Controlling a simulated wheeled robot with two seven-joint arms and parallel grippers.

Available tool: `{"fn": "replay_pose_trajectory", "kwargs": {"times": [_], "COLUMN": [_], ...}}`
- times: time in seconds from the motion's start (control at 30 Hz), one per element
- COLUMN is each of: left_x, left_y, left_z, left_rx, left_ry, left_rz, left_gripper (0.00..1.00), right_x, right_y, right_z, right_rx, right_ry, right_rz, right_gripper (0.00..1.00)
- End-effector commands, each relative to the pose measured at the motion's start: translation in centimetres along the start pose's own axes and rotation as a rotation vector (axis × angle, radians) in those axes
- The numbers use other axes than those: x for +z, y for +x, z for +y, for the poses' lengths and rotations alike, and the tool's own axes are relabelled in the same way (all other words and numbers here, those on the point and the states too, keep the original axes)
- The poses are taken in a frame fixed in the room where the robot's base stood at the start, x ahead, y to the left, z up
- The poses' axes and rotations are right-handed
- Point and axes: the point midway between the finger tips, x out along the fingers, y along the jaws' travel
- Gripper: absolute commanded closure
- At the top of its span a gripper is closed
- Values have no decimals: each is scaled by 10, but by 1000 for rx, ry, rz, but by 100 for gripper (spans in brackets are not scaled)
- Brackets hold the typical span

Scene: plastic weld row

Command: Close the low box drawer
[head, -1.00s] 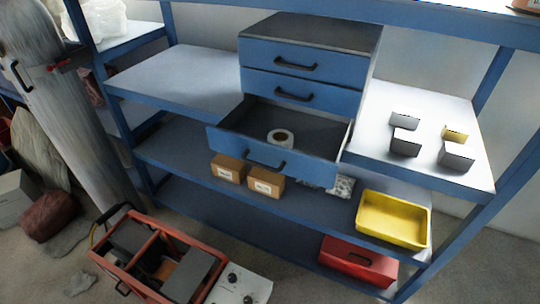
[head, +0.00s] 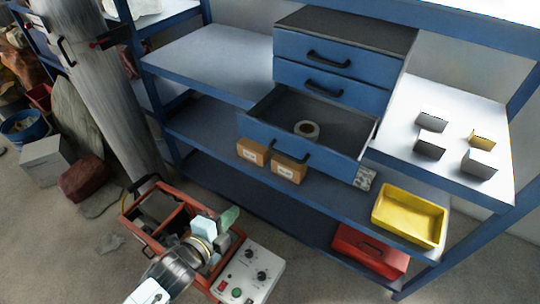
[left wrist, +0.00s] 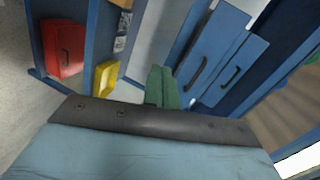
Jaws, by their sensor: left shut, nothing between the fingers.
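The low box drawer (head: 330,162) is the lowest of three in a blue drawer box with a dark top (head: 345,32). It is pulled well out, its inside open to view, with a roll of tape (head: 307,129) lying in it. Its dark handle is on the front. The two upper drawers are shut. My left gripper (head: 228,217) is below and left of the drawer, apart from it, above the red tool carrier. Its greenish fingers (left wrist: 161,86) are shut and empty. In the left wrist view, blue drawer fronts (left wrist: 238,68) show beyond the fingers. My right gripper is not in view.
Two cardboard boxes (head: 288,168) stand on the shelf below the drawer. A yellow bin (head: 408,216) and a red case (head: 370,252) are to the right. The red tool carrier (head: 150,243) and a control box with knobs (head: 249,272) are at the front.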

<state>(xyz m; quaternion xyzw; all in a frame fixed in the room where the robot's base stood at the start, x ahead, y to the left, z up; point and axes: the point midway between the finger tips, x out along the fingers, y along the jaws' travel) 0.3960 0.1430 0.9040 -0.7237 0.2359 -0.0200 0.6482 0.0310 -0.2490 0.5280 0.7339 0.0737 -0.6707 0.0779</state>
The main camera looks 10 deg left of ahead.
Motion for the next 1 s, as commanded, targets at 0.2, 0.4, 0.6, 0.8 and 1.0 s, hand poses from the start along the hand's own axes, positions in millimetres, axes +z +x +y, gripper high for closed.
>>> {"fn": "replay_pose_trajectory", "kwargs": {"times": [0.2, 0.4, 0.6, 0.8, 1.0], "left_x": [-31, -35, -38, -41, -45], "left_y": [-13, 1, 39, 82, 109], "left_z": [-68, -76, -81, -86, -98], "left_rx": [-131, -145, -144, -143, -142], "left_ry": [168, 181, 179, 179, 179], "left_rz": [68, 72, 72, 72, 72], "left_gripper": [100, 100, 100, 100, 100], "right_x": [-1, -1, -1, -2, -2], "right_y": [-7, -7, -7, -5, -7], "right_z": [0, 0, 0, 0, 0], "right_rx": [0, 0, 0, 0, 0], "right_ry": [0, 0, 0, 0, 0], "right_rz": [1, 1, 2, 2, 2], "right_gripper": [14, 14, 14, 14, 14]}}
